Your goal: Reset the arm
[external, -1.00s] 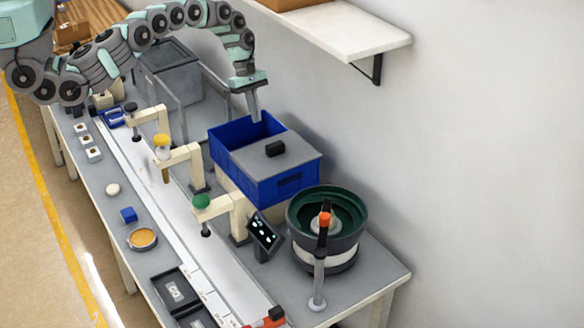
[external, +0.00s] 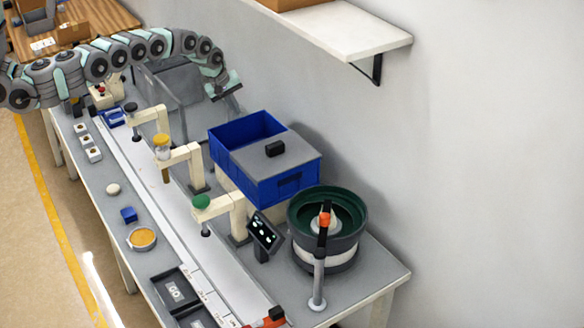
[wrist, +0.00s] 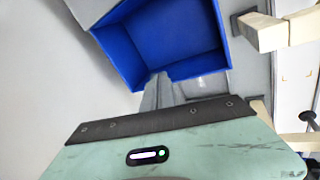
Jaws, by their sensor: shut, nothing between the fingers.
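My gripper (external: 239,108) hangs from the end of my arched arm at the back of the bench, just behind and left of the blue bin (external: 281,191) in the external view. Its fingers are shut with nothing between them. In the wrist view my gripper (wrist: 158,78) points toward the blue bin (wrist: 112,52), whose open part looks empty. The fingertips appear near the bin's edge in that view; the exact gap cannot be told.
A grey lid with a black handle (external: 275,149) covers part of the bin. A green bowl feeder (external: 354,255) stands at the right. Beige posts (external: 187,154) line the white track. A grey container (external: 178,88) stands behind. A white shelf (external: 350,38) is above.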

